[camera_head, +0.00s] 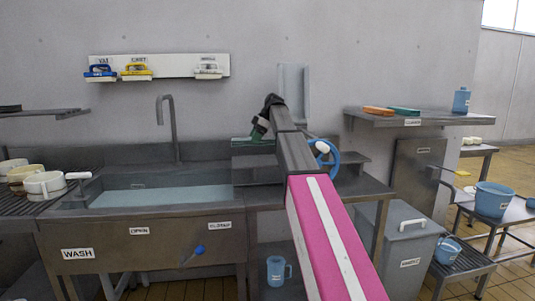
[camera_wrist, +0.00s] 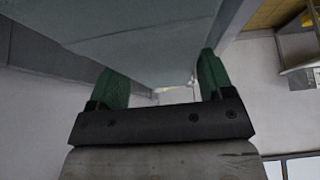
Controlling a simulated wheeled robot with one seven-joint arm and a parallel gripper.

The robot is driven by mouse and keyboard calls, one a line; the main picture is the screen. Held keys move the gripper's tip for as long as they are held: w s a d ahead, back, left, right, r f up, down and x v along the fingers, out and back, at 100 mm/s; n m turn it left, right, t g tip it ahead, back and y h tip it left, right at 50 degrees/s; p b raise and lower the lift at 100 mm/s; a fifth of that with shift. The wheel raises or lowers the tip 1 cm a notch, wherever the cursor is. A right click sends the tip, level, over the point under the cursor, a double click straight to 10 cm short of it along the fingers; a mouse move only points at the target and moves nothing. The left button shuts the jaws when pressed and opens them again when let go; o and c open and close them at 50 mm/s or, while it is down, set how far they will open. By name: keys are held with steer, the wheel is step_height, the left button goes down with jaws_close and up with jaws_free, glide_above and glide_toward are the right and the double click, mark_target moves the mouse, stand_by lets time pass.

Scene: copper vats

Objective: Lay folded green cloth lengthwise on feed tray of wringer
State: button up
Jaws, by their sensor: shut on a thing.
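My gripper (camera_head: 255,136) is at the wringer, beyond the sink's right end, pointing down to the left. It is shut on a flat green cloth (camera_head: 247,142). In the wrist view a broad grey-green surface (camera_wrist: 140,40), apparently the cloth, fills the space between the green fingers of my gripper (camera_wrist: 162,75). In the head view the cloth looks roughly level, just over the grey feed tray (camera_head: 250,151); I cannot tell if they touch. The wringer's blue handwheel (camera_head: 334,166) shows right of my arm, which hides much of the wringer.
The sink (camera_head: 140,227) with water is to the left. A shelf (camera_head: 440,119) at right holds an orange folded cloth (camera_head: 377,111), a teal one (camera_head: 404,111) and a blue jug (camera_head: 461,100). A lidded grey bin (camera_head: 408,250) stands below. A tall grey panel (camera_head: 294,85) rises behind my arm.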

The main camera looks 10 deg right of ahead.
mark_target(266, 142)
steer(key=d+f, duration=0.1)
steer(key=w+d+f, duration=0.1)
steer(key=d, duration=0.1)
steer(key=d+f, duration=0.1)
steer(key=d, duration=0.1)
steer(key=shift+w+f, duration=0.1)
steer(key=shift+w, duration=0.15)
step_height(266, 142, down, 4)
steer(key=shift+f, duration=0.1)
steer(key=o, duration=1.1)
steer(key=shift+c, duration=0.2)
steer(key=v, duration=1.2)
